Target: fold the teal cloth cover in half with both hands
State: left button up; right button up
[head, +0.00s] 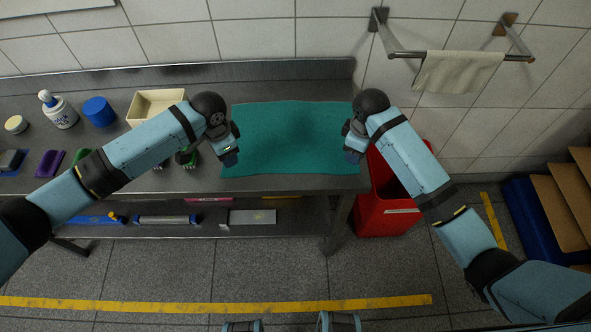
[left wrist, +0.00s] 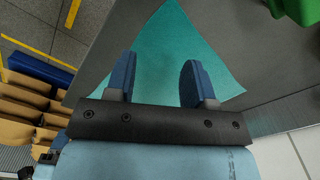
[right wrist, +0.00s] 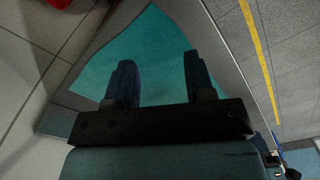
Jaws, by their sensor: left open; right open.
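The teal cloth cover (head: 290,140) lies flat and spread out on the right end of the steel table. Its far and near edges are slightly wavy. My left gripper (head: 231,157) is over its left edge near the front left corner. In the left wrist view the open blue fingers (left wrist: 158,80) show against the cloth (left wrist: 170,50), with nothing held. My right gripper (head: 352,150) is at the cloth's right edge. In the right wrist view its fingers (right wrist: 158,80) are open over the cloth (right wrist: 150,45), with nothing held. I cannot tell whether either gripper touches the cloth.
The steel table (head: 300,72) has a raised back edge. A cream tray (head: 155,104), a blue jar (head: 99,111) and a white bottle (head: 60,111) stand left of the cloth. A red bin (head: 385,205) stands right of the table. A towel (head: 455,72) hangs on a wall rail.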

aim_at(230, 173)
pick_arm(q)
jog(key=f, duration=0.7)
jog(key=shift+w+a+f, duration=0.1)
jog(key=shift+a+f, duration=0.2)
pick_arm(e)
notch_tip(230, 173, down, 8)
jog(key=shift+w+r, duration=0.15)
jog(key=shift+r, duration=0.1)
pick_arm(q)
jog(key=shift+f, duration=0.2)
jog(key=shift+c, duration=0.2)
pick_arm(e)
jog(key=shift+f, duration=0.2)
jog(key=shift+c, duration=0.2)
pick_arm(q)
grip_shut()
pick_arm(e)
grip_shut()
pick_arm(q)
jog(key=shift+r, duration=0.1)
pick_arm(e)
jog(key=shift+r, duration=0.1)
